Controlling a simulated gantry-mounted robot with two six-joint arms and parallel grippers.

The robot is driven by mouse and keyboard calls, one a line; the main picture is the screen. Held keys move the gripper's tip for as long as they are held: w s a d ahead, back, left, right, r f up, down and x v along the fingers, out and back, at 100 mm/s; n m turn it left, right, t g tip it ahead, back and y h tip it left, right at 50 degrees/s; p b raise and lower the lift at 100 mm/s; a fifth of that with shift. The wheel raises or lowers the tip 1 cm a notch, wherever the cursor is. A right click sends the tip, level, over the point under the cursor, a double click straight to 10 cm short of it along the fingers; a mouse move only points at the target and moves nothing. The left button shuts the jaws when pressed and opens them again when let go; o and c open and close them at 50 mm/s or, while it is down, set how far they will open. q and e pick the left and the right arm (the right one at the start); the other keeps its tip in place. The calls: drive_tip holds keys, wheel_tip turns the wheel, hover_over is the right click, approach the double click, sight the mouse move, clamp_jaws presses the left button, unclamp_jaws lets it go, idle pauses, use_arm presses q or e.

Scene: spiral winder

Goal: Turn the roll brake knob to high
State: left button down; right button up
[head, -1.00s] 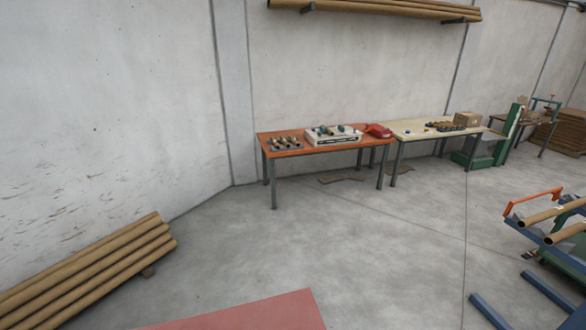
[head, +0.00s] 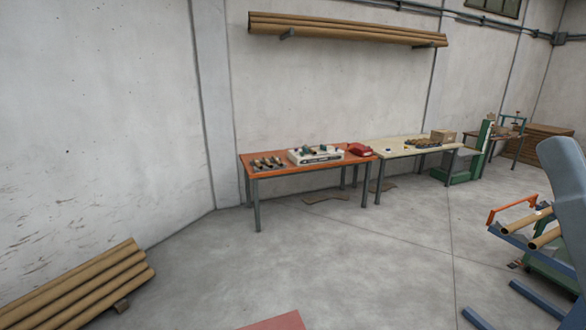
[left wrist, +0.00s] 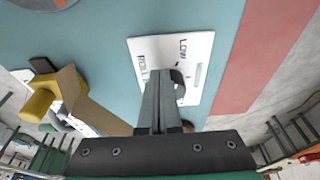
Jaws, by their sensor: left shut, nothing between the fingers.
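In the left wrist view, a white label plate (left wrist: 160,53) is fixed on a blue-green panel (left wrist: 90,28). The word LOW shows on it, and other lettering is partly covered. A dark knob (left wrist: 180,86) shows at the plate, just right of my fingertips and partly hidden by them. My left gripper (left wrist: 160,74) is shut and empty, its fingers in front of the plate. I cannot tell whether the fingers touch the knob, or the knob's exact setting. The knob and plate are not seen in the head view. My right gripper is in neither view.
The left wrist view shows a red strip (left wrist: 262,50) beside the panel and a yellow part (left wrist: 40,100) at left. The head view shows an orange table (head: 300,171) by the wall, tubes (head: 80,290) at lower left, and open floor (head: 330,260) between.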

use_arm(q)
drive_tip(key=shift+w+d, duration=0.15)
drive_tip(key=shift+w, duration=0.05)
drive_tip(key=shift+w+a+b, duration=0.2)
drive_tip(key=shift+w+b, duration=0.1)
drive_tip(key=shift+b, duration=0.1)
idle(0.3)
drive_tip(key=shift+w+a+b, duration=0.15)
drive_tip(key=shift+w+b, duration=0.15)
drive_tip(key=shift+w, duration=0.05)
drive_tip(key=shift+w+a+b, duration=0.1)
drive_tip(key=shift+w+b, duration=0.25)
drive_tip(key=shift+w, duration=0.2)
drive_tip(key=shift+a, duration=0.15)
drive_tip(key=shift+a, duration=0.2)
wheel_tip(320, 180, up, 6)
drive_tip(key=p, duration=0.5)
drive_tip(key=shift+p, duration=0.4)
